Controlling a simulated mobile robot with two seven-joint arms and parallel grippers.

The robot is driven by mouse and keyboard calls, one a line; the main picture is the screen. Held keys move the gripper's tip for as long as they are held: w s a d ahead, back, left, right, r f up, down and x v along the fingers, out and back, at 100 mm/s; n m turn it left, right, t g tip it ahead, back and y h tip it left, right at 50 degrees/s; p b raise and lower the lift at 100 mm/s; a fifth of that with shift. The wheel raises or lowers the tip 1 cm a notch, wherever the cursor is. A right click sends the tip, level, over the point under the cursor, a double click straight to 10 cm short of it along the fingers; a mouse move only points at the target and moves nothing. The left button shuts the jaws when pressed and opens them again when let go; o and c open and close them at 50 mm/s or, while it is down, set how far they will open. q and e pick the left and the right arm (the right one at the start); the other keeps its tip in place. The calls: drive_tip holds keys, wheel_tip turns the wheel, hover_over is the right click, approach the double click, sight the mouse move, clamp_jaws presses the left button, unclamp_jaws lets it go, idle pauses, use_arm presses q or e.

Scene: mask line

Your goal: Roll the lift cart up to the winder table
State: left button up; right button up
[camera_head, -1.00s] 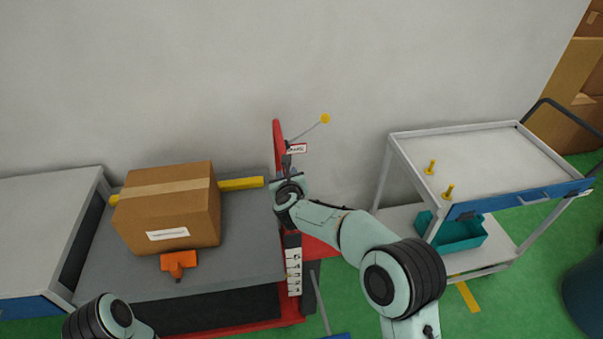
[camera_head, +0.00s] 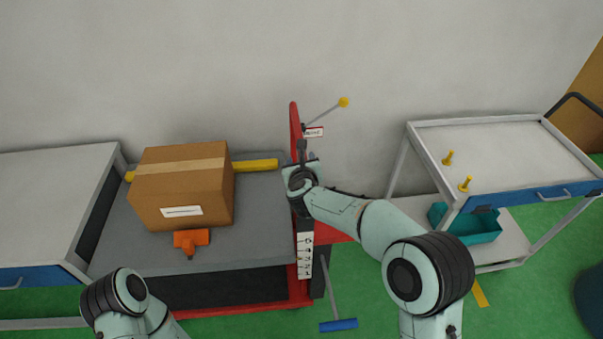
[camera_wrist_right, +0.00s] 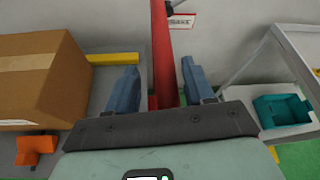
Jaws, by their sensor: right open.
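The lift cart has a grey platform (camera_head: 245,240) on a red base (camera_head: 240,309) and a red upright handle (camera_head: 294,125) at its right end. A taped cardboard box (camera_head: 182,187) sits on the platform, with an orange block (camera_head: 191,240) in front. My right gripper (camera_head: 302,158) is at the handle; in the right wrist view its open fingers (camera_wrist_right: 160,88) stand either side of the red handle (camera_wrist_right: 160,45), with gaps showing. My left arm (camera_head: 122,298) shows at bottom left, its gripper out of view. A grey-topped table (camera_head: 50,200), perhaps the winder table, stands left of the platform.
A white cart (camera_head: 500,150) with yellow pegs (camera_head: 465,184) and a teal bin (camera_head: 475,226) stands at right. A yellow bar (camera_head: 255,166) lies behind the box. A blue-ended lever (camera_head: 338,325) reaches over green floor. A yellow-knobbed rod (camera_head: 343,102) rises beside the handle.

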use_arm(q)
drive_tip(key=f+b, duration=0.1)
drive_tip(key=s+f+b, duration=0.1)
drive_tip(key=f, duration=0.1)
drive_tip(key=shift+s, duration=0.3)
use_arm(e)
drive_tip(key=v, duration=1.1)
drive_tip(key=shift+s+a, duration=0.15)
drive_tip(key=shift+s, duration=0.1)
